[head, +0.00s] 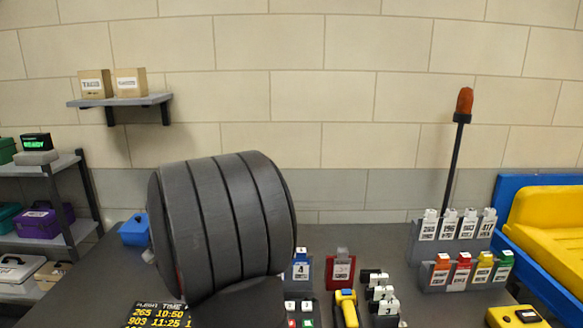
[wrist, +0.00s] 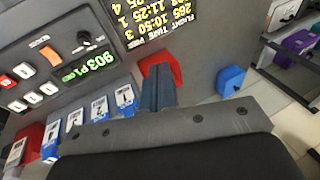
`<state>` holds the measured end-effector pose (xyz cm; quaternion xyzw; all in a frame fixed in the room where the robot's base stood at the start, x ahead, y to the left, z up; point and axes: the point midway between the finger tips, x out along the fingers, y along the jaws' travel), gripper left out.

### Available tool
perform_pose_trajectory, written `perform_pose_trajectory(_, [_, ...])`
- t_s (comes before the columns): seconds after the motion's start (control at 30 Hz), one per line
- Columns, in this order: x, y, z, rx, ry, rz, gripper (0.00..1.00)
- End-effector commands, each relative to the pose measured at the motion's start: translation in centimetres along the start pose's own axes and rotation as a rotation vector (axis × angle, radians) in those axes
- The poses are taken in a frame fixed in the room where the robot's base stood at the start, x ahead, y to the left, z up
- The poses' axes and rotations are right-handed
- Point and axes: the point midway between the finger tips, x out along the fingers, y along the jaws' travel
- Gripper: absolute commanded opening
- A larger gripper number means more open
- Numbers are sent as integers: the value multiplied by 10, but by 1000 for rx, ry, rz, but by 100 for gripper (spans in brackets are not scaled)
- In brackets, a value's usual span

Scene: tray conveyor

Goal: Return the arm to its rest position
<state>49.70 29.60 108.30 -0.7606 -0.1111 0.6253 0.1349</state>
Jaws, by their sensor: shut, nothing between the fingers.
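My gripper (wrist: 158,90) shows in the wrist view as a pair of dark grey fingers, shut with nothing between them. It points over the dark table surface, in front of a red object (wrist: 162,66) that it partly hides. In the head view a large dark ribbed part of my own arm fills the middle left and hides much of the table behind it. The gripper fingers cannot be made out in the head view.
A flight display (head: 160,315) stands at the front left, with a blue block (head: 133,231) behind it. The wrist view shows a green display (wrist: 85,72) with buttons and several blue tags (wrist: 100,111). Tag racks (head: 448,246) stand right, near a lamp pole (head: 453,165) and yellow bin (head: 548,228).

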Motion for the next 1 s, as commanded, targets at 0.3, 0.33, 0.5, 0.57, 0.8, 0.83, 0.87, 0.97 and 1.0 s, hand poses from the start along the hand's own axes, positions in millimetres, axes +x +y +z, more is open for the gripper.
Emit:
perform_pose_trajectory(0.3, [-14, 0, -1, 0, 5, -2, 0])
perform_pose_trajectory(0.33, [-20, 0, -1, 0, 5, -2, 0])
perform_pose_trajectory(0.5, [-42, 0, -1, 0, 3, 0, 0])
perform_pose_trajectory(0.57, [-48, 0, -1, 0, 3, 0, 0])
perform_pose_trajectory(0.8, [-55, 0, 0, 0, 1, 1, 0])
perform_pose_trajectory(0.83, [-55, 0, 0, 0, 1, 1, 0])
perform_pose_trajectory(0.87, [-55, 0, 0, 0, 1, 1, 0])
perform_pose_trajectory(0.97, [-55, 0, 0, 0, 1, 1, 0])
perform_pose_trajectory(1.0, [-55, 0, 0, 0, 1, 1, 6])
